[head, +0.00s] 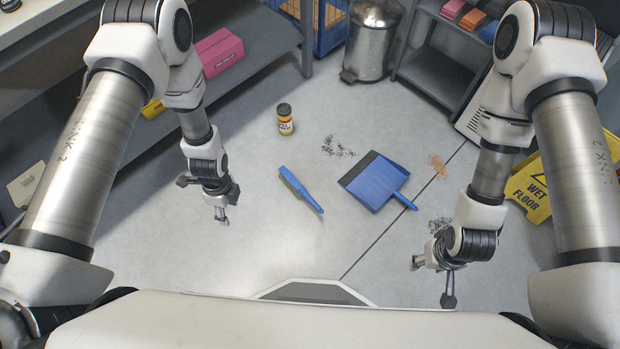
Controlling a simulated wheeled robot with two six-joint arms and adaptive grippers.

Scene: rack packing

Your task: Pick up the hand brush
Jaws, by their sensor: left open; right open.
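The blue hand brush (301,190) lies on the floor in the middle of the head view, slanting from upper left to lower right. Its bristles are mostly hidden from this angle. My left gripper (222,217) is to the left of the brush, apart from it, open and empty. My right gripper (431,283) is to the right of and nearer than the brush, open and empty.
A blue dustpan (374,182) lies right of the brush. Dark debris (337,147) dots the floor.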

